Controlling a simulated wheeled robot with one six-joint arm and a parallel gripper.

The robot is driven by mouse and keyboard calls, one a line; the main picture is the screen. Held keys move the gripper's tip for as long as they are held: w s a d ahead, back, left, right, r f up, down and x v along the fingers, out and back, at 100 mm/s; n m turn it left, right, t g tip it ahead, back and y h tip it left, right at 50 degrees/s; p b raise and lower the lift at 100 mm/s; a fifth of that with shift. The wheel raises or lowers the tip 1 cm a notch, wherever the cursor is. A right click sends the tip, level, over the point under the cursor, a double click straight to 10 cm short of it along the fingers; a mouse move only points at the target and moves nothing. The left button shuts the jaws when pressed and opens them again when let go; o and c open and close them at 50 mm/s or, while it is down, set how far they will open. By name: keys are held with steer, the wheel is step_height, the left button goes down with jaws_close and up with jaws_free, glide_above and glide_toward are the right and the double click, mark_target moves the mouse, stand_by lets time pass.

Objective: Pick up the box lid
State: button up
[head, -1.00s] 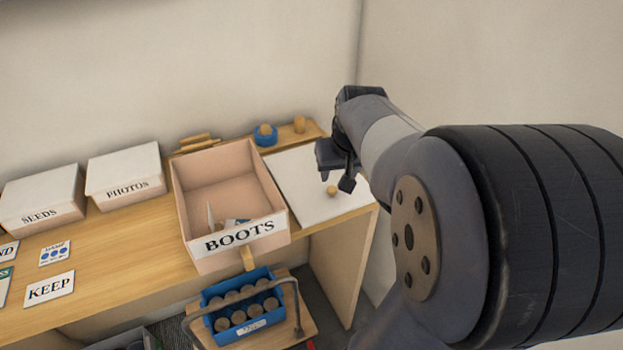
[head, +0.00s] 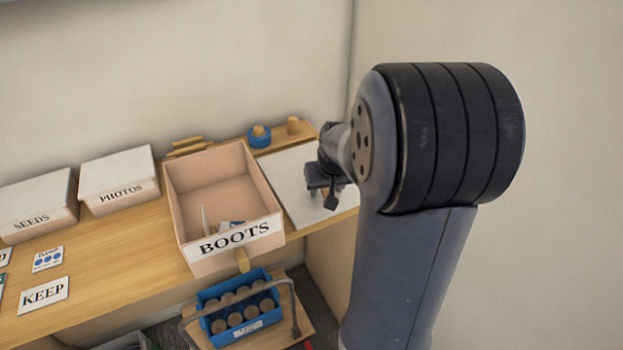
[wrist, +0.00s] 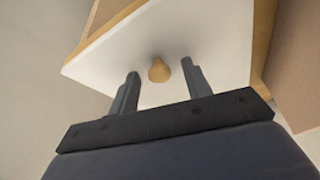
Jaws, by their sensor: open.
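The box lid (head: 284,179) is a flat white panel lying on the right end of the wooden bench, beside the open BOOTS box. It has a small round wooden knob, mostly hidden behind my gripper in the head view. My gripper (head: 320,197) is open over the right part of the lid. In the wrist view, the lid (wrist: 215,38) fills the upper middle, and the knob (wrist: 159,70) shows between the two spread fingers, apart from both. Whether the fingers are down at knob height, I cannot tell.
The pink BOOTS box (head: 182,200) holds a few small items. Behind the lid are a blue ring-shaped object (head: 259,137) and a wooden peg (head: 292,126). Lidded boxes SEEDS (head: 35,205) and PHOTOS (head: 118,172) stand left. A blue crate (head: 212,325) sits lower, in front.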

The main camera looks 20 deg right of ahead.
steer(key=shift+c, duration=0.6)
jaws_close()
